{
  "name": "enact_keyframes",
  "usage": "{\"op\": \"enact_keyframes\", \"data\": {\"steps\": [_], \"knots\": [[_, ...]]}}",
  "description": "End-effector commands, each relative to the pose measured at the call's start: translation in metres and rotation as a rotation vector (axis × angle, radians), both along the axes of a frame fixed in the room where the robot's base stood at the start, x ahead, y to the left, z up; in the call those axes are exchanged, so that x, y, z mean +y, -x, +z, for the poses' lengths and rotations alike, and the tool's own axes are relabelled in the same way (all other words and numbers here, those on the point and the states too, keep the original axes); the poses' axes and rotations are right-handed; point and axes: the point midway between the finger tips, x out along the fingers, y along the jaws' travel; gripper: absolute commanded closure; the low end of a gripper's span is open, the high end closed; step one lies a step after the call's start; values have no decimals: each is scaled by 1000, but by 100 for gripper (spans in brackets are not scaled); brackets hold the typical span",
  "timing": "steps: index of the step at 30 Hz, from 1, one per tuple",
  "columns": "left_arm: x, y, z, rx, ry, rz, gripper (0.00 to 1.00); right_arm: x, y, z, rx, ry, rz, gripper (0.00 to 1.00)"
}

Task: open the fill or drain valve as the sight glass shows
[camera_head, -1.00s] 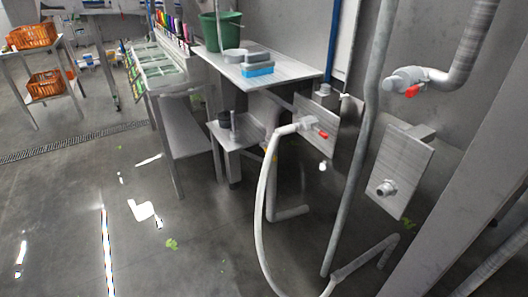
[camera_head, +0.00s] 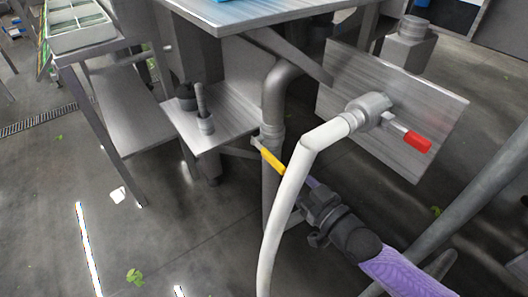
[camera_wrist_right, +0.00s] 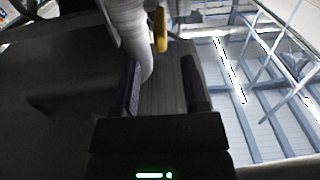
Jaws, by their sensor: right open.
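A valve with a red handle (camera_head: 415,140) sits on a metal plate, with a white hose (camera_head: 290,195) running down from it. A yellow handle (camera_head: 271,160) sticks out from the grey drain pipe (camera_head: 274,112) under the table. It also shows in the right wrist view (camera_wrist_right: 160,30), just beyond my fingers. My right gripper (camera_head: 308,185) is open and empty, to the right of the yellow handle and apart from it; the hose passes between them in the picture. Its two fingers (camera_wrist_right: 163,78) are spread in the wrist view. I cannot make out a sight glass. My left gripper is out of view.
A metal table (camera_head: 240,14) overhangs the pipe. A low shelf (camera_head: 215,128) with small dark and grey cylinders stands to the left. A sloping grey pipe (camera_head: 465,190) is at the right. Open floor lies at the lower left.

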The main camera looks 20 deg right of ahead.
Motion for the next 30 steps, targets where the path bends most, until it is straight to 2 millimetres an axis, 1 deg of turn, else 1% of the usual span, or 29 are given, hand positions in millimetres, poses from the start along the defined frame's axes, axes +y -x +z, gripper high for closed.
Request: {"op": "enact_keyframes", "data": {"steps": [1, 6, 10, 15, 23, 24, 29, 30], "knots": [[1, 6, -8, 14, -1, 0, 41, 4, -11, -5, -2, -2, 0, 44], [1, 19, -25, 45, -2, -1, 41, 17, -48, -7, 3, -1, -1, 44], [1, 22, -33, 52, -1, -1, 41, 24, -68, -6, 4, 0, -2, 44], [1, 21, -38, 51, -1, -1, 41, 29, -79, -3, 4, 1, -1, 44], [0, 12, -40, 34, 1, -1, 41, 29, -80, -1, 4, 3, -1, 44], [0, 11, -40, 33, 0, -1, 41, 29, -80, -1, 4, 3, -1, 53], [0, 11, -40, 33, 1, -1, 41, 29, -80, -1, 4, 3, -1, 86], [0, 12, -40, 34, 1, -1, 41, 29, -80, -1, 4, 3, -1, 95]]}}
